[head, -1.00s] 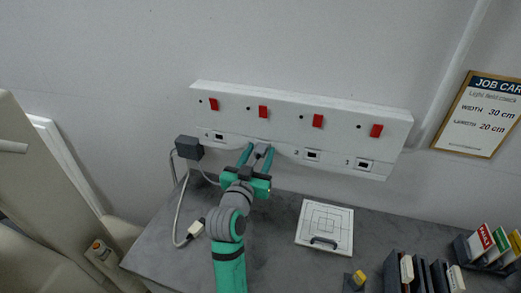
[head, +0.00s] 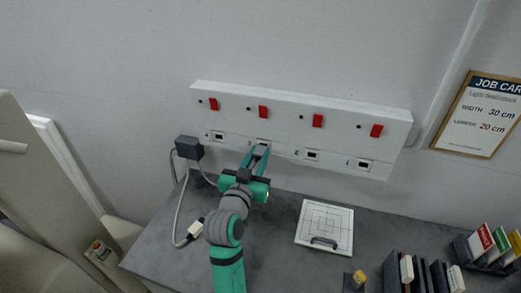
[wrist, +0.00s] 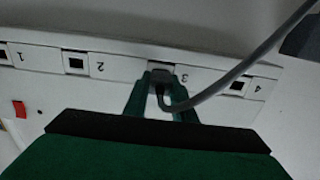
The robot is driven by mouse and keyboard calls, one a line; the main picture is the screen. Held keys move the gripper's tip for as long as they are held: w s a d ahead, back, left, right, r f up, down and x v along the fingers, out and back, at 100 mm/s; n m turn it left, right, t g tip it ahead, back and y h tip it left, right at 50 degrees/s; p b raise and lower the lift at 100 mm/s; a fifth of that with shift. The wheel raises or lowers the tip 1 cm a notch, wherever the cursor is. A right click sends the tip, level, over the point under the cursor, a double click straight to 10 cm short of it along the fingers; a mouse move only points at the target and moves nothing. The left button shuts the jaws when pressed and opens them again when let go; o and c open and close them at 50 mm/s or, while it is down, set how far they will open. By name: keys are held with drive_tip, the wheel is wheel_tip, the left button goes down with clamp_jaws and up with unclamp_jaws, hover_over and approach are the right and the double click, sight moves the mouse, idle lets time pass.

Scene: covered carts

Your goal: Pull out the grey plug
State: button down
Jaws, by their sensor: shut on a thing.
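The grey plug (wrist: 160,75) sits at the socket marked 3 on the white socket strip (wrist: 115,62) in the wrist view. A grey cable (wrist: 225,78) bends out of it toward the upper right. My gripper (wrist: 161,82) is shut on the plug, one green finger on each side. In the head view my gripper (head: 261,154) is at the strip's lower face, between the open sockets 4 (head: 218,136) and 2 (head: 312,155). There the fingers largely hide the plug. I cannot tell whether it is fully seated.
Red switches (head: 263,112) line the strip's upper face. A dark box (head: 188,147) with cables hangs left of my gripper. A white connector (head: 195,229) lies on the grey worktop (head: 275,250). A white panel with a handle (head: 325,226) lies right of my arm; file holders (head: 425,272) stand further right.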

drive_tip(key=shift+v, duration=2.45)
